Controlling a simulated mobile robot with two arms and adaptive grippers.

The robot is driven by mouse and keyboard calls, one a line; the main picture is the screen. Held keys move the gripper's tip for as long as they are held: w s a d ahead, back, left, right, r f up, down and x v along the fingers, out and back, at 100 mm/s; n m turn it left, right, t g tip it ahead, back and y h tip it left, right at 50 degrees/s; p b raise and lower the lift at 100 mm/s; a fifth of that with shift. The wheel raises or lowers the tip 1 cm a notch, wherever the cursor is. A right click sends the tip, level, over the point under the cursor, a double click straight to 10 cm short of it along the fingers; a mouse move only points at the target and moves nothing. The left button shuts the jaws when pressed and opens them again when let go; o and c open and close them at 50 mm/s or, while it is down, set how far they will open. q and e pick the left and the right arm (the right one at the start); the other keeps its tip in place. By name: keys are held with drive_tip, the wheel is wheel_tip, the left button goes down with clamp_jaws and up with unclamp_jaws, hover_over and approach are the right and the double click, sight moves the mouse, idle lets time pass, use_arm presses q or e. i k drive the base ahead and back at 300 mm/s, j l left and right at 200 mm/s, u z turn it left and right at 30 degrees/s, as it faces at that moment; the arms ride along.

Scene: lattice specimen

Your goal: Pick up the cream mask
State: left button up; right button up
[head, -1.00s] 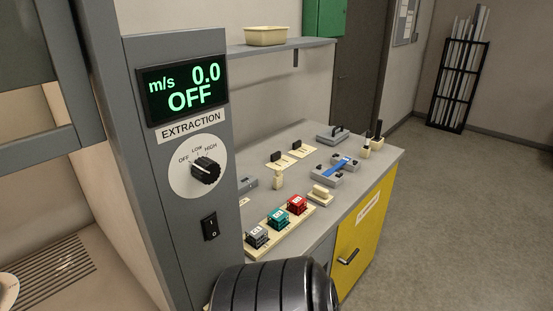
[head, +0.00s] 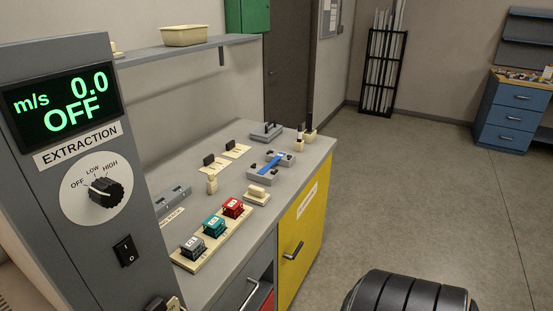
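I cannot make out for sure which thing is the cream mask. Several small cream things stand on the grey bench top (head: 222,165). One is a low cream block on a cream base (head: 257,193), right of the red block. Another is a small upright cream piece (head: 212,185) behind the coloured blocks. Neither gripper shows in the head view. A black ribbed part at the bottom right looks like part of my own arm.
A grey extraction panel (head: 142,222) stands at the left, reading OFF. A cream board (head: 187,265) carries grey, teal and red blocks. A blue-and-grey fixture (head: 271,167) lies behind. A cream tray (head: 184,36) sits on the shelf. Open floor (head: 400,200) lies right of the yellow cabinet (head: 303,237).

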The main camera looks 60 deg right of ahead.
sight(212, 183)
drive_tip(key=z, duration=1.3)
drive_tip(key=l+u, duration=0.1)
drive_tip(key=u, duration=1.9)
drive_tip(key=z, duration=1.95)
drive_tip(key=i+l, duration=0.25)
drive_tip(key=i+l+z, duration=0.1)
drive_tip(key=i+l, duration=0.15)
drive_tip(key=l, duration=0.25)
